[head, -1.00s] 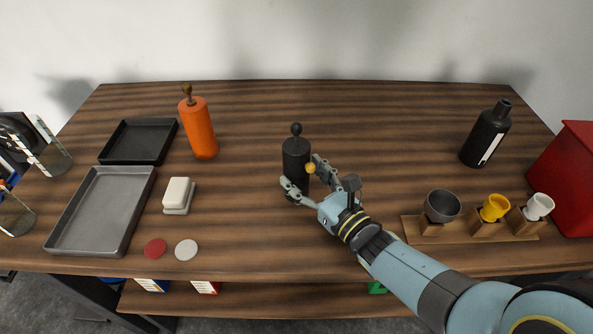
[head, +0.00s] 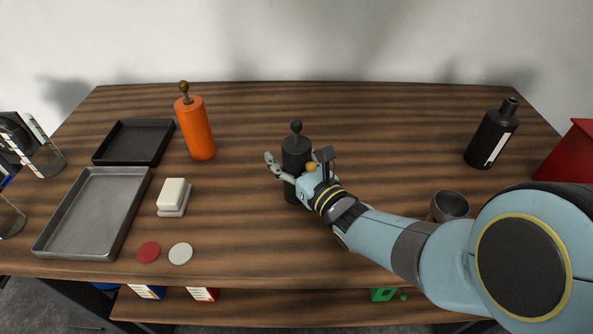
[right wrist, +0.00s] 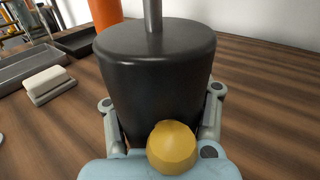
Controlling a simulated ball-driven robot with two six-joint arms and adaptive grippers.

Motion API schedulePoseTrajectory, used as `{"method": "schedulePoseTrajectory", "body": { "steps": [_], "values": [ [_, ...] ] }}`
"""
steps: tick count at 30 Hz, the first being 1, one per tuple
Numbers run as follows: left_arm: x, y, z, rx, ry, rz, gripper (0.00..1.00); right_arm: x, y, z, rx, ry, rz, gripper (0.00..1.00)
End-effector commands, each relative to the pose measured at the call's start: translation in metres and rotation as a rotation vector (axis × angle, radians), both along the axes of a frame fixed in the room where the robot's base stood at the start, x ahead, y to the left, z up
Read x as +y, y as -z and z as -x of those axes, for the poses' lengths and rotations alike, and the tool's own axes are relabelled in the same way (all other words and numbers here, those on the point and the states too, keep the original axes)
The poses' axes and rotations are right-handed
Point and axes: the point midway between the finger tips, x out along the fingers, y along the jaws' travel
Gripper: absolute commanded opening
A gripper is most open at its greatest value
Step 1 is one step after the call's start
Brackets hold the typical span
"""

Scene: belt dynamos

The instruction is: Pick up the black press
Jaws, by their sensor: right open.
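The black press (head: 296,152), a dark cylinder with a ball-topped plunger, stands upright in the middle of the wooden table. My right gripper (head: 290,172) is at the press from the front right, its fingers spread open around the body. In the right wrist view the press (right wrist: 157,75) fills the middle, with one finger of my right gripper (right wrist: 160,115) on each side of it. Whether the fingers touch the press cannot be told. My left gripper is not in view.
An orange press (head: 195,128) stands left of the black one, near a black tray (head: 165,150) and a grey tray (head: 122,218). A white block dish (head: 173,197) and two discs lie in front. A black bottle (head: 490,135) and a grey cup (head: 450,204) are at right.

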Motion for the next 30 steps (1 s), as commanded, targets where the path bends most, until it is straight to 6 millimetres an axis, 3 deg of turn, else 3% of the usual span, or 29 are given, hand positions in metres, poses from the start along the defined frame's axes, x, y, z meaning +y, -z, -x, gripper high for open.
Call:
{"method": "schedulePoseTrajectory", "body": {
  "steps": [1, 8, 30],
  "values": [
    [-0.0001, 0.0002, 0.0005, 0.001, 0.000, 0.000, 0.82, -0.0001, 0.0003, 0.0002, 0.001, 0.000, 0.001, 0.31],
    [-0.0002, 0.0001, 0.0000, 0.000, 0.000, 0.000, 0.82, -0.0002, 0.0008, 0.0004, 0.001, 0.000, 0.001, 0.01],
    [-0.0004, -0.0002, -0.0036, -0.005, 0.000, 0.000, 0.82, -0.0001, 0.0001, 0.0001, 0.001, 0.000, -0.001, 0.00]
  ]
}}
